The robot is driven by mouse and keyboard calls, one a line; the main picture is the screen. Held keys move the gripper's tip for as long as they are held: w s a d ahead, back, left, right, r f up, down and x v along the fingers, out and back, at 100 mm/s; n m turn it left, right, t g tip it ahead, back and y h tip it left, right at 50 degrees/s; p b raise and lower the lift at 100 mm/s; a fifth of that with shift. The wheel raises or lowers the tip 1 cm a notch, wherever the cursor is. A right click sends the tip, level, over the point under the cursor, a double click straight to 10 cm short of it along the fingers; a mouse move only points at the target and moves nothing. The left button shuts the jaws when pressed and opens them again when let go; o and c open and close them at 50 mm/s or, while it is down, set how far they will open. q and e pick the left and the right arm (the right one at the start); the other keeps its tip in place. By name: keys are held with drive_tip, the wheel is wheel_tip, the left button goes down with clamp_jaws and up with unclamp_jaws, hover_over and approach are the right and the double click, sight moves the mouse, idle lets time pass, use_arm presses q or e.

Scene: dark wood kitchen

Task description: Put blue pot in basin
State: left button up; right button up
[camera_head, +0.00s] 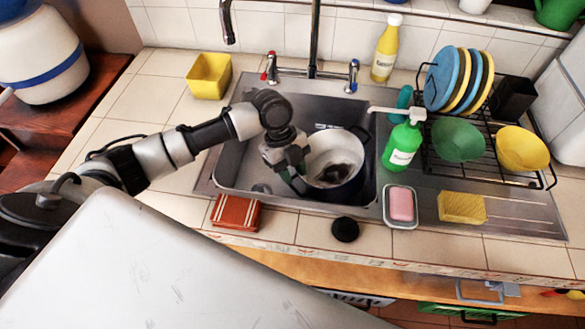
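The pot (336,148) is down inside the steel basin (235,163), on its right side. It looks pale inside with a dark blue outer wall, and a dark patch shows at its bottom. My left gripper (297,177) points down into the basin at the pot's left rim. Its fingertips are partly hidden against the pot, and I cannot tell whether they grip the rim. My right gripper is not in view.
A green soap bottle (402,146), a pink soap dish (401,205) and a yellow sponge (461,207) stand right of the basin. A dish rack (482,154) holds plates and bowls. The faucet (314,45) rises behind. A red-brown box (236,212) and black stopper (345,229) lie in front.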

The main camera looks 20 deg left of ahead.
use_arm(q)
drive_tip(key=shift+o, duration=0.4)
drive_tip(key=shift+r, duration=0.5)
drive_tip(key=b+v, duration=0.1)
drive_tip(key=v, duration=1.1)
drive_tip(key=shift+r, duration=0.15)
